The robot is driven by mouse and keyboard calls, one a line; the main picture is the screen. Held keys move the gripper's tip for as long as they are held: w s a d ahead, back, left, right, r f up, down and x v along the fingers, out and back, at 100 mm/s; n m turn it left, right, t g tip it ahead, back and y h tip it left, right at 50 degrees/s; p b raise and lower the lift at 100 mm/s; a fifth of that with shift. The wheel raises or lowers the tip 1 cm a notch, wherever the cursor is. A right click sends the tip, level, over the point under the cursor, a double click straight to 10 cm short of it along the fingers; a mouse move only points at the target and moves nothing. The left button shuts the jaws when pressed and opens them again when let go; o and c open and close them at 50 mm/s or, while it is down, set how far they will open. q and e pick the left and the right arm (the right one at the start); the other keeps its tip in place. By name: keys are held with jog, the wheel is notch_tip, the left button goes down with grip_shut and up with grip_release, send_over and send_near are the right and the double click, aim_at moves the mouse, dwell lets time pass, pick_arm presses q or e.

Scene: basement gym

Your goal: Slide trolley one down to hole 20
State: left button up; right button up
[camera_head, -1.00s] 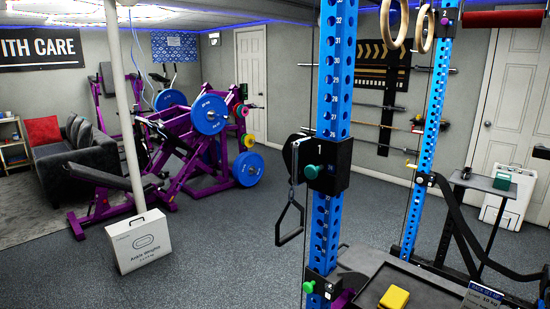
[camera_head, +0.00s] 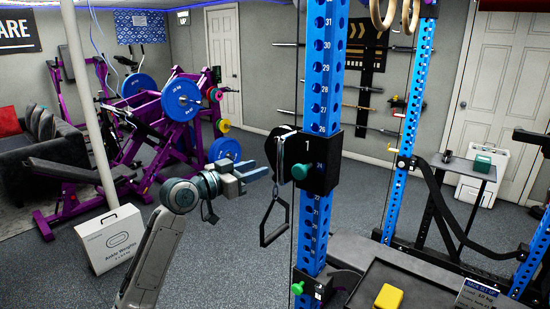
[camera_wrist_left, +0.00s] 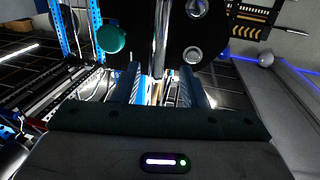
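Trolley one (camera_head: 320,150) is a black block marked "1" on the near blue upright (camera_head: 321,70), which has numbered holes; the number at the trolley is too small to read surely. A green knob (camera_head: 299,172) sticks out of its front, also seen in the left wrist view (camera_wrist_left: 111,39). A black D-handle (camera_head: 274,220) hangs below its left side. My left gripper (camera_head: 262,170) points right at the trolley's left side. In the left wrist view its two fingers (camera_wrist_left: 160,92) stand apart, with a chrome bar (camera_wrist_left: 161,35) in line with the gap; contact cannot be told. My right gripper is out of view.
Another green knob (camera_head: 297,288) sits lower on the near upright. A second blue upright (camera_head: 405,135) with a black strap stands behind to the right. A yellow block (camera_head: 388,297) lies on a dark tray. A white ankle-weights box (camera_head: 112,239) and purple machines stand left.

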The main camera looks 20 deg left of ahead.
aim_at(281, 177)
pick_arm(q)
jog(key=p+x, duration=0.3)
jog(key=x, duration=0.5)
jog(key=shift+w+d+r+p, duration=0.1)
jog(key=shift+w+d+p, duration=0.1)
jog(key=shift+w+p, duration=0.1)
jog(key=shift+w+d, duration=0.25)
jog(key=shift+w, duration=0.05)
grip_shut()
